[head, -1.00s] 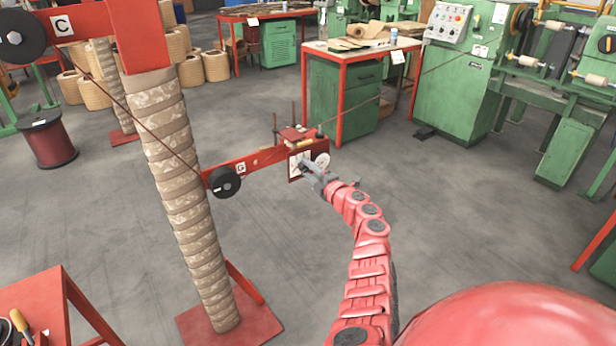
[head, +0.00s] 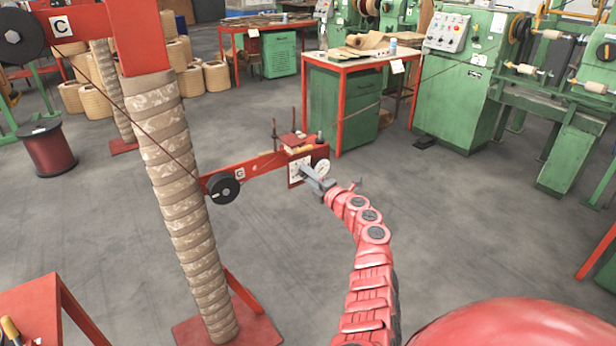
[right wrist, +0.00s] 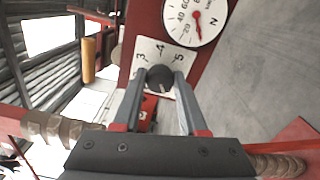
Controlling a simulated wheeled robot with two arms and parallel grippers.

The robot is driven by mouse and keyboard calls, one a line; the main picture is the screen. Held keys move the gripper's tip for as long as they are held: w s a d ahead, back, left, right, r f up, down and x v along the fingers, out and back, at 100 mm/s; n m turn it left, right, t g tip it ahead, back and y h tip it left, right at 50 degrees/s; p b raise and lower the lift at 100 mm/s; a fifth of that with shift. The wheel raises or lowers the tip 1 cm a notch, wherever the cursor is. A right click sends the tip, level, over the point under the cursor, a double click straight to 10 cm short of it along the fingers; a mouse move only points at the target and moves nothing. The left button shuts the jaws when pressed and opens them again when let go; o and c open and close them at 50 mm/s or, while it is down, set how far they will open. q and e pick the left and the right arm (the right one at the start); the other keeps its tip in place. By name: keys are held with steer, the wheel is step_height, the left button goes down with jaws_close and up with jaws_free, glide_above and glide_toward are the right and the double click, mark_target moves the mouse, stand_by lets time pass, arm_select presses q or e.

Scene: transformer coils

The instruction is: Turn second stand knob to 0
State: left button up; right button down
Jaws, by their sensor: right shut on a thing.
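The round dark knob (right wrist: 160,77) sits on a white dial plate (right wrist: 150,50) in the right wrist view. The numbers 3, 4 and 5 show on the plate; its lower part is hidden by my fingers. My right gripper (right wrist: 159,84) is shut on the knob, with one finger on each side. Which number the knob points to is unclear. In the head view, my right gripper (head: 312,181) reaches the red box (head: 322,152) at the end of the stand's arm marked G (head: 262,164). My left gripper is out of view.
A round gauge marked N (right wrist: 196,16) with a red needle is beside the dial plate. A tall wrapped coil (head: 190,215) stands left of the box.

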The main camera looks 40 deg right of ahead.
steer(key=shift+c, duration=2.4)
jaws_free()
steer(key=s+p, duration=0.1)
steer(key=s, duration=1.6)
steer(key=shift+s, duration=0.25)
steer(key=shift+a, duration=0.1)
